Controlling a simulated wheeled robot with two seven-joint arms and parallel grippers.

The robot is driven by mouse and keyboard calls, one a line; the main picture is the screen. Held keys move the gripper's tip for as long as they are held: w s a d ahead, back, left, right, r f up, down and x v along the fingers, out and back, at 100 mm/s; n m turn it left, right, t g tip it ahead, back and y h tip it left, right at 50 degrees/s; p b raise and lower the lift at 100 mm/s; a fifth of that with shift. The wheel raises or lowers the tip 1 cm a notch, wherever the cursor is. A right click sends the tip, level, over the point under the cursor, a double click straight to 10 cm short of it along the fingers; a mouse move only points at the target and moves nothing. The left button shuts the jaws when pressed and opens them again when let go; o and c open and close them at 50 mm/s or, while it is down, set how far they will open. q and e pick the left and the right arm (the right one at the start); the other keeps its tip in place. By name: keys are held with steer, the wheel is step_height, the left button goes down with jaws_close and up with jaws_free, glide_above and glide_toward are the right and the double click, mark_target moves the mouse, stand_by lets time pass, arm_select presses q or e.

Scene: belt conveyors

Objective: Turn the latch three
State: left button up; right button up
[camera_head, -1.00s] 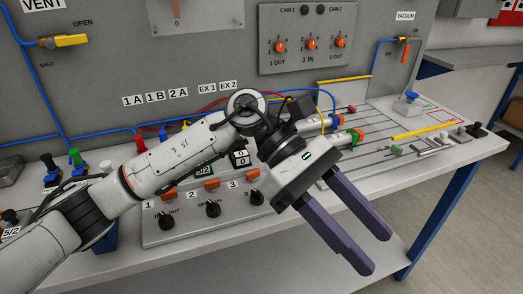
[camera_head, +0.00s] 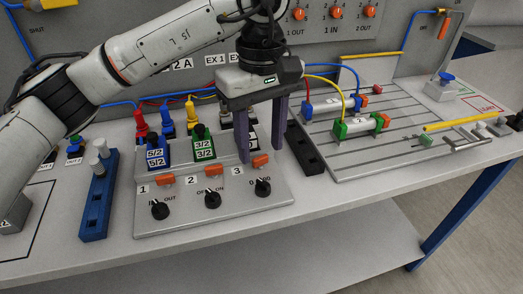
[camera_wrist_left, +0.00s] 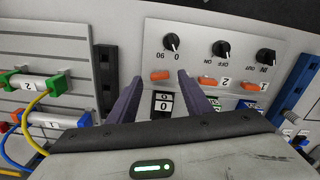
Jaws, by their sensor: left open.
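The control panel (camera_head: 180,225) has labels 1, 2 and 3, each with an orange latch and a black knob. The orange latch (camera_head: 261,161) beside label 3 sits at the panel's right end, with its black knob (camera_head: 263,187) in front of it. My left gripper (camera_head: 262,154) points down over that end, its dark fingers apart and empty. In the left wrist view, the third latch (camera_wrist_left: 160,76) shows between and just beyond the fingertips (camera_wrist_left: 160,80), with its knob (camera_wrist_left: 171,43) past it. I cannot tell whether a finger touches the panel. My right gripper is not in view.
Valve blocks labelled 5/2 (camera_head: 157,152) and 3/2 (camera_head: 204,143) stand left of my fingers. A dark block (camera_head: 304,153) and a slotted plate with cylinders (camera_head: 358,126) lie to the right. A blue block (camera_head: 98,200) stands at left. The table's front strip is clear.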

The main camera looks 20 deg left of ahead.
mark_target(260, 161)
arm_select(q)
steer(key=shift+f, duration=1.35)
steer(key=c, duration=1.1)
steer(key=shift+o, duration=0.2)
steer(key=shift+w+n, duration=0.1)
steer(key=shift+n, duration=0.7)
steer(key=o, duration=1.1)
steer(key=shift+c, duration=0.2)
steer(key=shift+r, duration=0.1)
